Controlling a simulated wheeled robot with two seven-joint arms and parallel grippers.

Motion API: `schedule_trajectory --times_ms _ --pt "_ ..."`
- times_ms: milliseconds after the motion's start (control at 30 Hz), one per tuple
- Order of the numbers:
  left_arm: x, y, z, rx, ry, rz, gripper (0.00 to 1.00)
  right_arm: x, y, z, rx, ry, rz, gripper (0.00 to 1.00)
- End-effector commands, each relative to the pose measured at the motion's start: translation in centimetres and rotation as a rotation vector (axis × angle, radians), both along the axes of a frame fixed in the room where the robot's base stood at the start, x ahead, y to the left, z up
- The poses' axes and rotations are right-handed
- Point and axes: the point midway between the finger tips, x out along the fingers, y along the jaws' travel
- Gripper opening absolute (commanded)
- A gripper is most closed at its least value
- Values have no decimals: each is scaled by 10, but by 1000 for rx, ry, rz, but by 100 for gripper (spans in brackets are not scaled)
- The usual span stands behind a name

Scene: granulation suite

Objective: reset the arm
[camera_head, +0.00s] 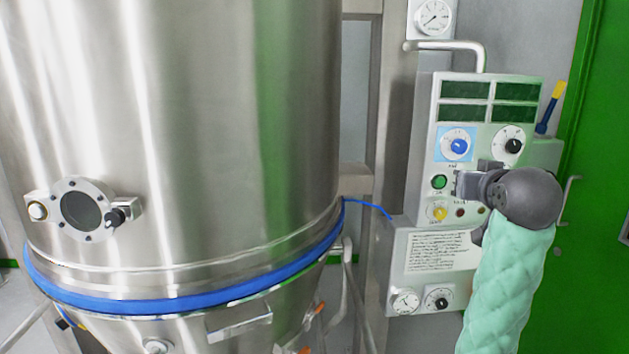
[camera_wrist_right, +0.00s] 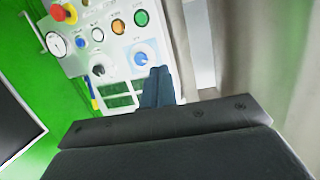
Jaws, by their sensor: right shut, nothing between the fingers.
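My right arm comes in from the lower right in the head view, with a mint-green quilted sleeve. Its gripper (camera_head: 462,185) is in front of the control panel (camera_head: 427,130), close to the green button (camera_head: 439,182). In the right wrist view the fingers (camera_wrist_right: 158,75) are shut together and empty. Their tips appear just beside the blue knob (camera_wrist_right: 141,58); I cannot tell whether they touch the panel. The blue knob also shows in the head view (camera_head: 458,147). The wrist covers part of the lower panel. My left gripper is not in view.
A large steel vessel (camera_head: 190,120) with a blue band (camera_head: 180,297) fills the left. A pipe handle (camera_head: 460,45) tops the panel. A green door (camera_head: 598,190) stands at right. A red emergency button (camera_wrist_right: 57,12) shows in the right wrist view.

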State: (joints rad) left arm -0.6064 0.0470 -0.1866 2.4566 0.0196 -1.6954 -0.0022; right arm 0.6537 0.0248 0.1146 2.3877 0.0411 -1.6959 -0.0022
Motion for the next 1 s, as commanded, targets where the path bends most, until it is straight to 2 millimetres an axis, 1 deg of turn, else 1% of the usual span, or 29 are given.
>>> schedule_trajectory --times_ms 33,100,267,300,467,600,767,800,967,1000 --pt "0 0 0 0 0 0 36 -1 8 -22 -12 32 8 0" --pt "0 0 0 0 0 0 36 -3 18 -49 -27 72 19 0" --pt "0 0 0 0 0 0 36 -13 41 -110 -56 163 51 0" --pt "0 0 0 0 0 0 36 -17 47 -125 -62 187 60 0" --pt "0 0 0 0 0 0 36 -34 69 -186 -82 282 102 0" --pt "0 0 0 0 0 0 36 -54 87 -238 -94 367 138 0" --pt "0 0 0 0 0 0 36 -82 105 -297 -102 468 178 0" --pt "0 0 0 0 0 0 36 -90 109 -311 -103 495 188 0" --pt "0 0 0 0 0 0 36 -124 124 -367 -104 599 223 0" --pt "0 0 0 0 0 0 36 -134 128 -380 -104 626 232 0"
